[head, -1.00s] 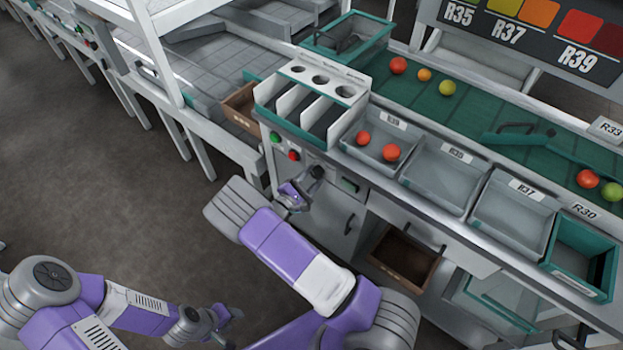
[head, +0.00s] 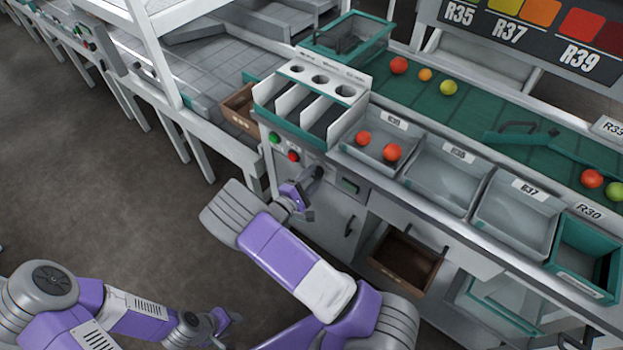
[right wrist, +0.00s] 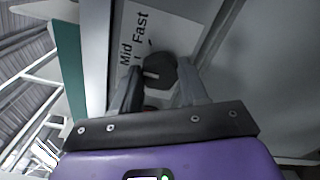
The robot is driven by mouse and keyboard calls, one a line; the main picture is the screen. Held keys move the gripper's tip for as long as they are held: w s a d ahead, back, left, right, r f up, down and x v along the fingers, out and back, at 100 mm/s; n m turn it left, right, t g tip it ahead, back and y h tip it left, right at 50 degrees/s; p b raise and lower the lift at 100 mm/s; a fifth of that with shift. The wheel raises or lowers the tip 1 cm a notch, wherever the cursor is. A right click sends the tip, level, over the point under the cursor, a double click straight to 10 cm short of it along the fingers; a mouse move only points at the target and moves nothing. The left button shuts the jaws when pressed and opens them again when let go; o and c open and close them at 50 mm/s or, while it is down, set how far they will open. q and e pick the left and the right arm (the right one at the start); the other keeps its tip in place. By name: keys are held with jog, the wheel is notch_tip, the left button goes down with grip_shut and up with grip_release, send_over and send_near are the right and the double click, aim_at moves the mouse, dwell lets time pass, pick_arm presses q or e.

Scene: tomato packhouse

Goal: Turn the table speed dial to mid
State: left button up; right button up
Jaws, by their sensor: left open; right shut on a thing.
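The speed dial is a dark, many-sided knob with a pale pointer mark on its face. In the right wrist view the dial (right wrist: 160,69) sits between my fingertips beside a white label plate (right wrist: 137,22) reading "Mid" and "Fast". The pointer's exact setting is hard to tell. My right gripper (right wrist: 158,84) is shut on the dial. In the head view my right gripper (head: 309,184) is at the cabinet's front panel, where the dial (head: 318,172) shows small and dark. My left gripper (head: 229,320) is open and empty, low over the floor, away from the panel.
A green button (head: 274,138) and a red button (head: 293,156) sit left of the dial. Grey bins (head: 452,178) line the bench above, one with two red tomatoes. The green belt (head: 480,110) carries several tomatoes.

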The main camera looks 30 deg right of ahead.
jog(key=o, duration=1.1)
jog(key=shift+c, duration=0.2)
jog(key=shift+a, duration=0.1)
jog(key=p+v, duration=0.1)
jog(key=v, duration=0.6)
jog(key=shift+s+a, duration=0.15)
jog(key=shift+a, duration=0.05)
